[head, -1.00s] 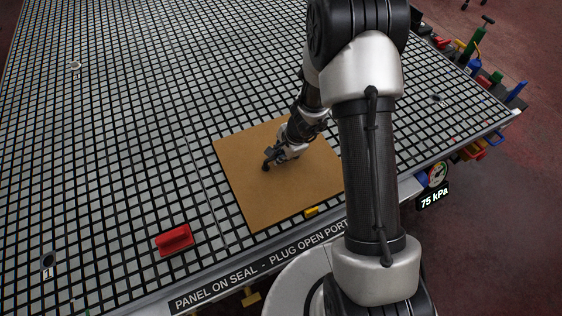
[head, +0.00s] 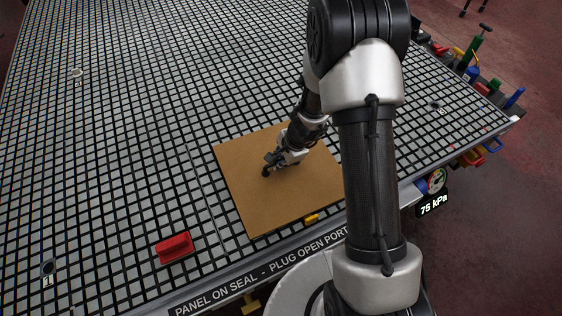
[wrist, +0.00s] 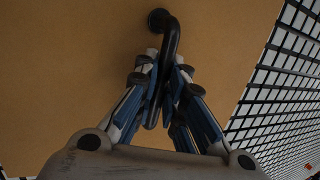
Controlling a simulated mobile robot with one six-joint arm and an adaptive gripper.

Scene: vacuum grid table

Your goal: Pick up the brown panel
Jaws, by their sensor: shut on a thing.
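The brown panel (head: 238,195) is a flat square board over the front part of the grid table, near its front edge. In the wrist view the panel (wrist: 70,70) fills most of the background. A black bent handle (wrist: 172,38) is attached to its face. My gripper (head: 270,163) is over the middle of the panel. In the wrist view my gripper (wrist: 163,72) is shut on this handle, which runs down between the fingers. My arm hides the panel's right corner. I cannot tell whether the panel touches the table.
The white grid table (head: 120,130) is mostly clear left of and behind the panel. A red block (head: 175,248) lies at the front left. A small yellow piece (head: 311,218) is at the panel's front edge. A gauge (head: 437,181) reading 75 kPa and coloured tools (head: 480,70) line the right side.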

